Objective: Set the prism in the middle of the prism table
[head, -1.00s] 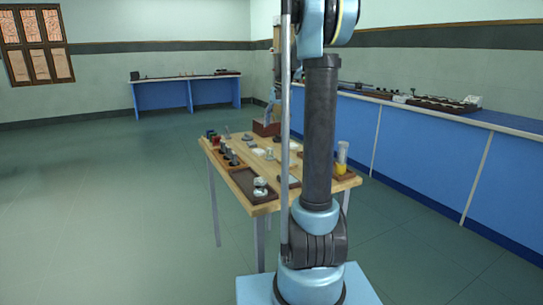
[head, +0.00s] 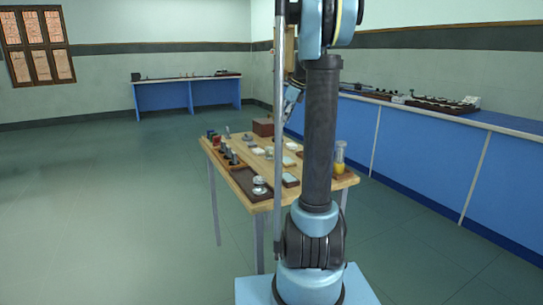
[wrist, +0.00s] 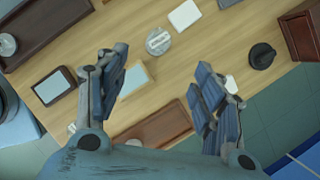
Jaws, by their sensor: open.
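My gripper (wrist: 156,70) is open and empty above the wooden table (wrist: 95,50) in the wrist view, its fingers spread apart. A round silvery disc (wrist: 158,41), possibly the prism table, lies beyond the gap between the fingers. A pale blue-grey rectangular piece (wrist: 133,79) is beside the left finger. A small whitish thing (wrist: 231,85) is partly hidden by the right finger. I cannot tell for sure which thing is the prism. In the head view the table's things are too small to tell it, and my arm hides part of the table.
A dark round piece (wrist: 262,56), a white block (wrist: 184,15) and a small framed pad (wrist: 53,86) lie around. In the head view, a brown box (head: 263,127) stands at the back and a cylinder with yellow content (head: 340,155) at the right. Floor left of the table is clear.

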